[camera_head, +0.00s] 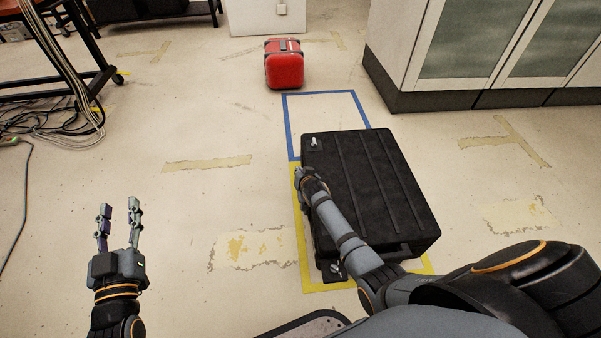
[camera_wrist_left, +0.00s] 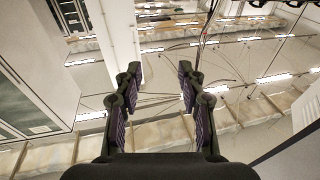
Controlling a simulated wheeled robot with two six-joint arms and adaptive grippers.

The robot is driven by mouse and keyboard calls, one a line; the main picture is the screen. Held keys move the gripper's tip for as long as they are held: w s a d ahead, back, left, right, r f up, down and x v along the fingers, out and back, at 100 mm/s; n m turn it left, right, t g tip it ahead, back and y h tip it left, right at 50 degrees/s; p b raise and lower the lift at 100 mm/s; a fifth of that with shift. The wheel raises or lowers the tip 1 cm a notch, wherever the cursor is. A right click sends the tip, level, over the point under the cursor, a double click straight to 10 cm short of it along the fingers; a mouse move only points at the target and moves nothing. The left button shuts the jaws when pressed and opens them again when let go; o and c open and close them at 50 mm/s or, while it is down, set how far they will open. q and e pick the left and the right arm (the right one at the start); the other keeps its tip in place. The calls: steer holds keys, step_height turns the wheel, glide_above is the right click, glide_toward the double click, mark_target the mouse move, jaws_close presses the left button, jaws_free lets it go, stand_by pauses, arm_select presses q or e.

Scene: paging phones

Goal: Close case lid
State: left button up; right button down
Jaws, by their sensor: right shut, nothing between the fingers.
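The black case (camera_head: 375,185) lies on the floor, its ribbed lid facing up. The lid looks down over the body, though the left side is partly hidden behind my right arm, so I cannot tell whether it is fully seated. My right gripper (camera_head: 303,174) is at the case's left edge, shut and empty; its fingertips are small and partly hidden. My left gripper (camera_head: 118,220) is open and empty above the floor, well left of the case. In the left wrist view its fingers (camera_wrist_left: 159,90) are spread with nothing between them.
A yellow floor outline (camera_head: 312,287) surrounds the case, and a blue outline (camera_head: 287,125) lies beyond it. A red case (camera_head: 284,66) stands farther back. Cabinets (camera_head: 475,50) stand at the right. Cables (camera_head: 65,120) lie at the left. The left floor is mostly clear.

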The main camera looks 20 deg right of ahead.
arm_select(q)
steer(key=s+f+g, duration=0.3)
steer(key=f+g, duration=0.1)
steer(key=f, duration=0.4)
steer(key=s+f+g+p, duration=0.1)
steer(key=s+f+g, duration=0.2)
steer(key=f, duration=0.5)
steer(key=shift+d+f+g+p, duration=0.3)
steer(key=shift+g, duration=0.1)
arm_select(e)
steer(key=v, duration=0.3)
steer(key=shift+a+r, duration=0.1)
steer(key=shift+a, duration=0.1)
